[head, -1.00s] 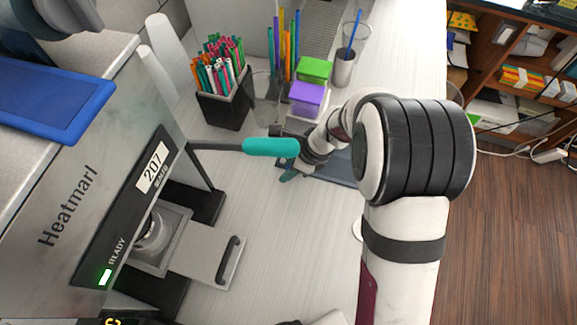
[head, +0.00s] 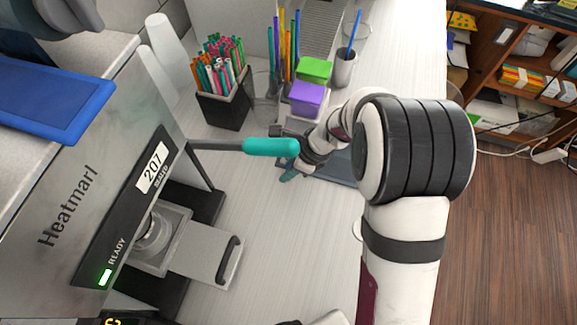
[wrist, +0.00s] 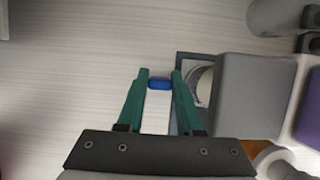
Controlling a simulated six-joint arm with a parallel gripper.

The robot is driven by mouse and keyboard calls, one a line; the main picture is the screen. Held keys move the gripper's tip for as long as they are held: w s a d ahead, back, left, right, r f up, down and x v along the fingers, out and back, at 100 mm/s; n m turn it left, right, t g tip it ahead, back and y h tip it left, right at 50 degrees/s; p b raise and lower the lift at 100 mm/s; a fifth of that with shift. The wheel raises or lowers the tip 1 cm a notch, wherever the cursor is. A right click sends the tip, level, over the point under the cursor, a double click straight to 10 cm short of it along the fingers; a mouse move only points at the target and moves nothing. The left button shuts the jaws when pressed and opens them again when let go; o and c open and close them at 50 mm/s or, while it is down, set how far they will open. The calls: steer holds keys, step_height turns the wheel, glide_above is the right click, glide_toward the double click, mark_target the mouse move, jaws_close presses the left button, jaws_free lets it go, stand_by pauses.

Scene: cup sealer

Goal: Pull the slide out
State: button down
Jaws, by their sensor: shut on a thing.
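The slide is a flat metal plate (head: 203,252) with a black bar handle (head: 228,260) at its outer end. It sticks out of the lower front of the grey cup sealer (head: 75,205). A cup (head: 155,235) sits in the holder at its inner end, partly hidden by the machine. My gripper (head: 290,175) is up and to the right of the slide, apart from its handle. In the wrist view its green fingers (wrist: 159,78) are shut on a small white piece with a blue end (wrist: 159,84). I cannot tell what this piece is.
The sealer's lever with a teal grip (head: 271,147) juts out just left of my gripper. The counter right of the slide is clear.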

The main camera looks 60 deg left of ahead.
steer(key=w+d, duration=1.3)
steer(key=shift+d, duration=0.1)
steer(key=c, duration=0.8)
jaws_free()
steer(key=shift+c, duration=0.2)
steer(key=v, duration=1.5)
steer(key=shift+r, duration=0.4)
steer(key=shift+w, duration=0.1)
